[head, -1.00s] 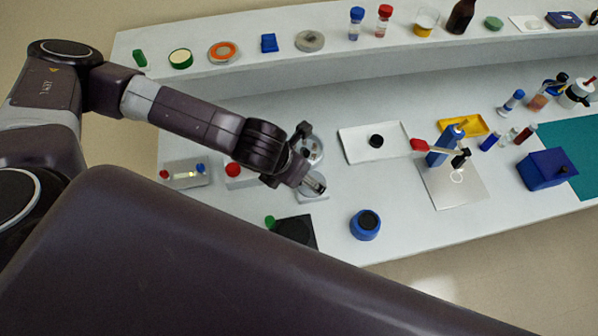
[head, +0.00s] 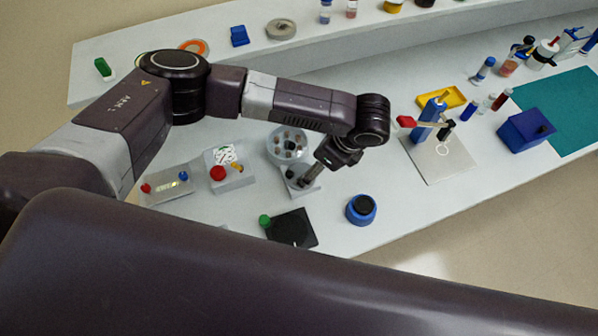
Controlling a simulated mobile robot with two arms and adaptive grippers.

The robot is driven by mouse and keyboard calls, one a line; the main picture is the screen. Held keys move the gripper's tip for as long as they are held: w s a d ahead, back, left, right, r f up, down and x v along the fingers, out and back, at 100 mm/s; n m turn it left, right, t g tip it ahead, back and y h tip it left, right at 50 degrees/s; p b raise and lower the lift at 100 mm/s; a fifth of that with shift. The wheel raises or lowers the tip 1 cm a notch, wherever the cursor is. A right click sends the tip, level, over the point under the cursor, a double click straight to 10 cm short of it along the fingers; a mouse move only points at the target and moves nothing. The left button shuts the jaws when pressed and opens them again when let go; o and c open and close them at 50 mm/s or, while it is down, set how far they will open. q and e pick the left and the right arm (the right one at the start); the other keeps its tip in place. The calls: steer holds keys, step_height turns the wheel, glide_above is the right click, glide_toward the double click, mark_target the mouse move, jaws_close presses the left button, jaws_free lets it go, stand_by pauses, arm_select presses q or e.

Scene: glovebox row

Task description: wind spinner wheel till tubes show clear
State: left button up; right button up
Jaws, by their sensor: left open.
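The spinner has a round pale rotor (head: 290,146) with several brown-looking tubes set in a ring. In front of it, on the same pale base, is a smaller round wheel (head: 293,173). My left gripper (head: 304,181) comes down from the upper right to this wheel. It is open, with its fingertips at or just above the wheel's right side. I cannot tell whether they touch it or straddle a handle, since the fingers hide part of the wheel. The tubes are too small to tell whether they look clear. My right gripper is not in view.
Left of the spinner are a box with a red button (head: 218,173) and a panel with red and blue knobs (head: 167,188). A black plate (head: 292,228) and a blue round pot (head: 361,209) stand in front. A blue stand (head: 430,118) is to the right.

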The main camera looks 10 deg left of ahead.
mark_target(300, 175)
arm_select(q)
steer(key=shift+s+d+n, duration=0.1)
steer(key=shift+d+n, duration=0.15)
steer(key=shift+n, duration=0.05)
steer(key=shift+a+f, duration=0.1)
steer(key=p+x, duration=0.2)
steer(key=x, duration=0.4)
steer(key=shift+a, duration=0.15)
steer(key=shift+a+f, duration=0.15)
steer(key=shift+f, duration=0.5)
steer(key=c, duration=1.2)
steer(key=shift+o, duration=0.2)
